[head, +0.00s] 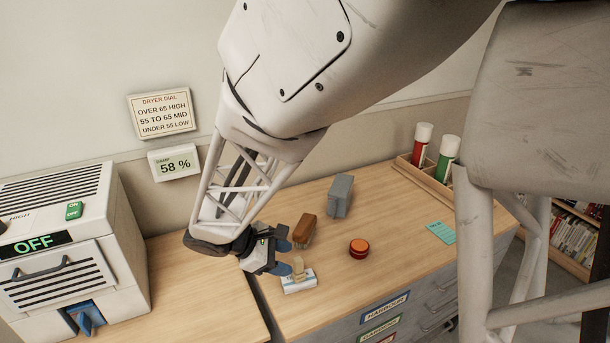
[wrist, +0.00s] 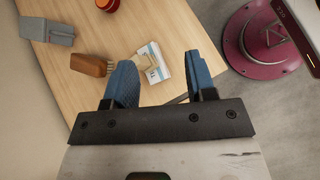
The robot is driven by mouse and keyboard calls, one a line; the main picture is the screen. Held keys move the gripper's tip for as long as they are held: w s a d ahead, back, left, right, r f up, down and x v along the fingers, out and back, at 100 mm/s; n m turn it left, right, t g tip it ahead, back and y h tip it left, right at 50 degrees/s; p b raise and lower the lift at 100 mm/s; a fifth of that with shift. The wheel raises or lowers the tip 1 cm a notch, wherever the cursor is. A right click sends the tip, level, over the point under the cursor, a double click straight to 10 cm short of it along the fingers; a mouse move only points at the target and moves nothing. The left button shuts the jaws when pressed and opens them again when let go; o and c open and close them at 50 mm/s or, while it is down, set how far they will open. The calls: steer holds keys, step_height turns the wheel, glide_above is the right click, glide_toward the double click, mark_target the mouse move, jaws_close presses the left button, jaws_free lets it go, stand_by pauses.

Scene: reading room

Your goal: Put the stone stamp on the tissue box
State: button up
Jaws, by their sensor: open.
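A small white and blue box with lettering (head: 300,286), which looks like the tissue box, lies near the front edge of the wooden top. A beige block (head: 298,266), which looks like the stone stamp, appears to rest on top of it. In the wrist view the beige block (wrist: 147,63) shows against the box (wrist: 162,72), between my fingers in the picture. My gripper (head: 283,257) has blue fingers spread apart and holds nothing. It is just left of the block and close to it. I cannot tell whether a finger touches it.
A brown brush (head: 304,231), a grey block-like object (head: 340,196) and an orange-red round object (head: 359,248) stand nearby. A dryer reading OFF (head: 50,250) is at left. A wooden tray (head: 425,178) holds red and green cylinders.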

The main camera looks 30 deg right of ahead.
steer(key=s+a+r+m+t+y, duration=0.1)
steer(key=s+r+m+t+y, duration=0.3)
steer(key=s+r+m+y, duration=0.5)
steer(key=shift+s+a+r+m+t+y, duration=0.35)
steer(key=shift+s+r+m, duration=1.25)
steer(key=shift+s+r, duration=1.05)
steer(key=shift+s+f, duration=0.25)
steer(key=shift+f, duration=0.1)
